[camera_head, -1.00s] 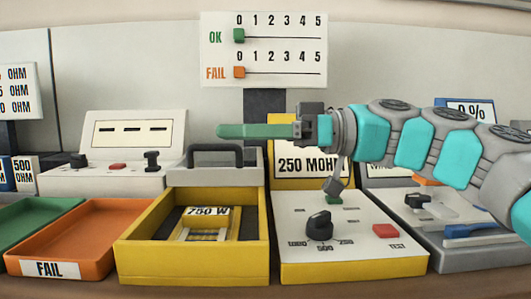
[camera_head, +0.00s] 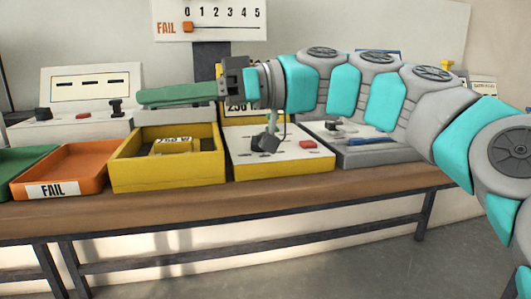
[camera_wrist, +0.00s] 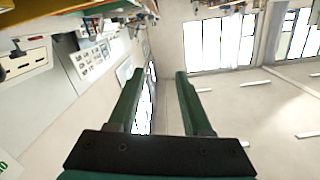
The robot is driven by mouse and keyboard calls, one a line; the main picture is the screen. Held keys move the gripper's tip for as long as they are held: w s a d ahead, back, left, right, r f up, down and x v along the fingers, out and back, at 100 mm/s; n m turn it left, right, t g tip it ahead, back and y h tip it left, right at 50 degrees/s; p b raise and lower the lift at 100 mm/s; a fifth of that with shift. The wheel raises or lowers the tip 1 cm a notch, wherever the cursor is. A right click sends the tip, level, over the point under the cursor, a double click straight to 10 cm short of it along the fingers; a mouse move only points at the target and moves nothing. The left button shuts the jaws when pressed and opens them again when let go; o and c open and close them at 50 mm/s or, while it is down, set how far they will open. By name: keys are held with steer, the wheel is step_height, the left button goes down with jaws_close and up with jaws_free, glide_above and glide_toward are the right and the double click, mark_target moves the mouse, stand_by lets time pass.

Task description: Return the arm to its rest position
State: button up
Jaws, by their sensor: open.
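My arm (camera_head: 385,92), turquoise and grey, stretches in from the right in the head view, above the bench. My gripper (camera_head: 150,97) has green fingers that point left, over the back of the yellow box. In the wrist view my gripper (camera_wrist: 157,85) shows two green fingers wide apart with nothing between them. The wrist view looks out sideways into the room, towards bright windows.
The bench (camera_head: 210,196) carries an orange FAIL tray (camera_head: 88,160), a green tray (camera_head: 20,157), a yellow box (camera_head: 120,177) holding a 750 W part (camera_head: 172,144), and a yellow tester (camera_head: 285,163). A grey station (camera_head: 390,154) stands right. Floor in front is clear.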

steer(key=s+d+f+m+t+h, duration=0.1)
steer(key=s+d+f+m+h, duration=0.15)
steer(key=f, duration=0.65)
steer(key=s+d+f+m+t+h, duration=0.1)
steer(key=s+d+f+m+h, duration=0.2)
steer(key=f, duration=0.6)
steer(key=s+d+f+m+t+h, duration=0.15)
steer(key=f+m+h, duration=0.25)
steer(key=f, duration=0.5)
steer(key=s+d+f+m+h, duration=0.2)
steer(key=s+d+f, duration=0.2)
steer(key=d, duration=0.3)
steer(key=s+d+f+m+g+h, duration=0.1)
steer(key=s+d+f+m+h, duration=0.2)
steer(key=d+f, duration=0.4)
steer(key=s+d+f+m+h+p, duration=0.1)
steer(key=s+d+f+m+h, duration=0.1)
steer(key=d, duration=0.5)
step_height(320, 180, down, 4)
steer(key=s+m, duration=0.1)
steer(key=s, duration=0.1)
steer(key=shift+s+d+r, duration=0.15)
steer(key=shift+s+r, duration=0.1)
steer(key=shift+s, duration=0.1)
steer(key=shift+g, duration=0.25)
